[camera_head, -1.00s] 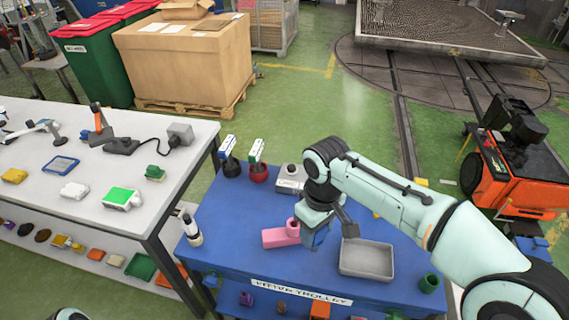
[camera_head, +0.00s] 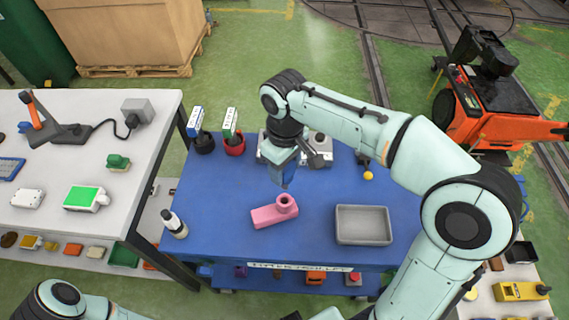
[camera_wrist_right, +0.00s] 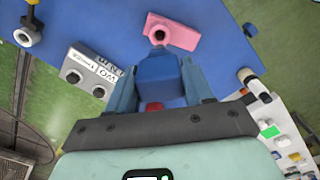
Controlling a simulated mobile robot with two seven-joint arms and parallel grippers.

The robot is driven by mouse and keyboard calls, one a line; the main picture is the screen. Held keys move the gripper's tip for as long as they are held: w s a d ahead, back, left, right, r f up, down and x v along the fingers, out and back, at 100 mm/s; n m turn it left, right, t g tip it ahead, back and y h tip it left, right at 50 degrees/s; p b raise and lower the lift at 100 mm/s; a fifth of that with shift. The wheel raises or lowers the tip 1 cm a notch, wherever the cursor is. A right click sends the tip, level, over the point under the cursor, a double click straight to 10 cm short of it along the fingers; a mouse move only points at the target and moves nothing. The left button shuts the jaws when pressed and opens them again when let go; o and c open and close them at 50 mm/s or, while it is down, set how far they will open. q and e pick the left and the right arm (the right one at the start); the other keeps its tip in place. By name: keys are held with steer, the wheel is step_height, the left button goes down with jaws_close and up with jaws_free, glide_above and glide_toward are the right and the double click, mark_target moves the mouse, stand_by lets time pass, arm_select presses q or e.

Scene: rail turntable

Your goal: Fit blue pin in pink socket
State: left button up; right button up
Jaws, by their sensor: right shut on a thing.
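The pink socket (camera_head: 274,211) lies on the blue trolley top, a block with a raised round collar and dark hole at its right end. It also shows at the top of the right wrist view (camera_wrist_right: 173,32). My right gripper (camera_head: 284,172) is above the trolley, just behind the socket, shut on the blue pin (camera_head: 284,177). In the right wrist view the blue pin (camera_wrist_right: 158,77) sits between both fingers, its far end pointing toward the socket. The pin is apart from the socket's hole. Part of my left arm shows at the lower left; its gripper is out of view.
A grey tray (camera_head: 363,226) stands right of the socket. A dark-capped bottle (camera_head: 174,224) is at the trolley's left edge. A red pot (camera_head: 235,145) and a dark pot (camera_head: 203,144) stand at the back left. A grey box (camera_head: 318,151) is behind the gripper.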

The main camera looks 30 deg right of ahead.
mark_target(285, 181)
steer(key=shift+f+b, duration=1.6)
steer(key=shift+f, duration=1.25)
arm_select(q)
steer(key=s+f, duration=0.1)
steer(key=f, duration=0.1)
steer(key=s+f, duration=0.1)
steer(key=f, duration=0.1)
steer(key=shift+s, duration=0.15)
steer(key=shift+w+r+p, duration=0.2)
steer(key=shift+r+p, duration=0.1)
steer(key=shift+r, duration=0.05)
arm_select(e)
steer(key=shift+w, duration=0.1)
arm_select(q)
steer(key=shift+s+f+b, duration=0.3)
steer(key=shift+f+b, duration=0.3)
steer(key=shift+f, duration=0.05)
steer(key=shift+s+f+b, duration=0.25)
steer(key=shift+f+b, duration=0.35)
steer(key=shift+f, duration=0.05)
steer(key=shift+s+f+b, duration=0.3)
steer(key=shift+f+b, duration=0.3)
steer(key=shift+f, duration=0.05)
arm_select(e)
steer(key=shift+f, duration=2.85)
steer(key=o, duration=1.2)
steer(key=shift+o, duration=0.2)
steer(key=shift+r, duration=0.1)
